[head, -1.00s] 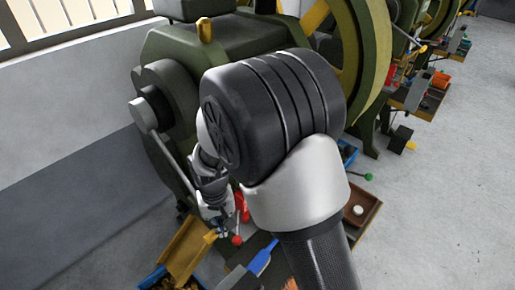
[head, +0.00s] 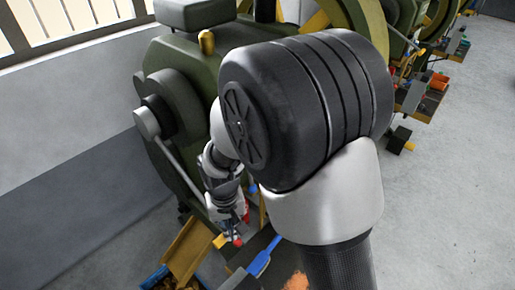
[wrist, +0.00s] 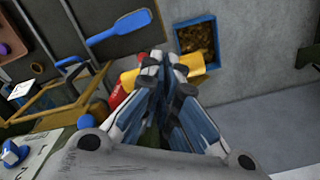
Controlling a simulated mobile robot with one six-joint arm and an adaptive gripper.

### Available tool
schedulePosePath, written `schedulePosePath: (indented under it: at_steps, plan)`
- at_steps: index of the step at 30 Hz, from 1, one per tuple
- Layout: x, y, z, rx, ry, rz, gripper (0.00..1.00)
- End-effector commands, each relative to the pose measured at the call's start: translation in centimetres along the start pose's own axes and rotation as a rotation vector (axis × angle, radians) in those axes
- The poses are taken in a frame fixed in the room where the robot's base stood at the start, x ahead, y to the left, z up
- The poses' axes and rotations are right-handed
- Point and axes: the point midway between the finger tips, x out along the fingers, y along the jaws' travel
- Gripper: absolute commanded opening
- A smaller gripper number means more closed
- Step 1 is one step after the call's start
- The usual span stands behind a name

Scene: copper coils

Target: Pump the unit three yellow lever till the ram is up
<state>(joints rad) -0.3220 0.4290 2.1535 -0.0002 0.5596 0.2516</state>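A yellow piece that looks like the lever's grip (head: 220,241) shows low in the head view, beside my gripper (head: 230,238) and a red ball knob (head: 238,242). In the wrist view a yellow piece (wrist: 130,79) shows just left of my fingertips (wrist: 168,62) and runs behind them. The fingers converge with their tips close together. They are at the yellow piece, but I cannot tell whether they touch it. My arm covers much of the green press (head: 185,62), and I cannot see its ram.
A yellow chute (head: 187,247) slopes to a blue bin (wrist: 197,42) of small brass-coloured parts. A blue-handled tool (wrist: 119,26) lies on the dark bench. A red part (wrist: 117,96) is close left of the fingers.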

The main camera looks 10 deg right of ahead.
Motion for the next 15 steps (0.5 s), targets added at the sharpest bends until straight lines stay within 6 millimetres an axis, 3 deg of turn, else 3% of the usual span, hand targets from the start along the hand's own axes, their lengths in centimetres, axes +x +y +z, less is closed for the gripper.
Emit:
schedulePosePath:
  at_steps: [8,15]
  plan:
    - [-1.3,0.2,0.3,0.000,0.006,-0.002,0.00]
    - [-4.6,0.7,1.2,0.000,0.006,-0.002,0.00]
